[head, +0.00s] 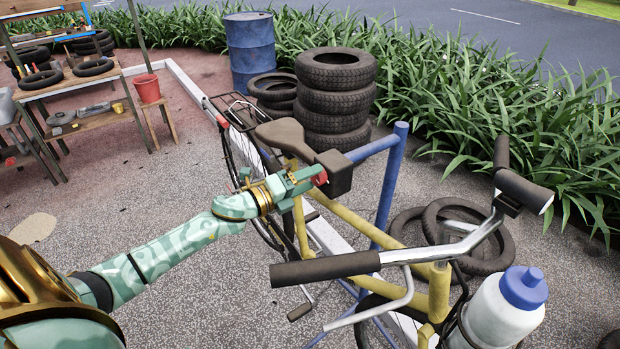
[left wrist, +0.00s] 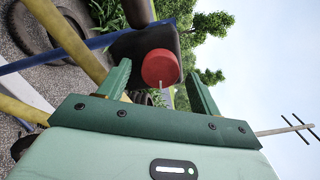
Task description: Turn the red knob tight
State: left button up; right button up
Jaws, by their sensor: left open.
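The red knob (head: 320,178) sits on the side of a dark box (head: 339,173) on the blue stand, just under and ahead of the bicycle saddle. My left gripper (head: 307,180) reaches it from the left, fingertips right at the knob in the head view. In the left wrist view the round red knob (left wrist: 160,67) shows between the two open green fingers (left wrist: 164,88), with the dark box behind it. A gap shows on each side of it, and I cannot tell how deep it lies between the fingers. My right gripper is not in view.
The yellow bicycle frame (head: 368,229), its handlebar (head: 325,268) and a white bottle with blue cap (head: 508,305) stand close on the right. A blue post (head: 390,185) rises behind the box. Stacked tires (head: 335,100) and a blue barrel (head: 250,50) are farther back.

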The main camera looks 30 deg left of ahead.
pick_arm(q)
jog(key=shift+w+d, duration=0.2)
jog(key=shift+w, duration=0.3)
jog(key=c, duration=1)
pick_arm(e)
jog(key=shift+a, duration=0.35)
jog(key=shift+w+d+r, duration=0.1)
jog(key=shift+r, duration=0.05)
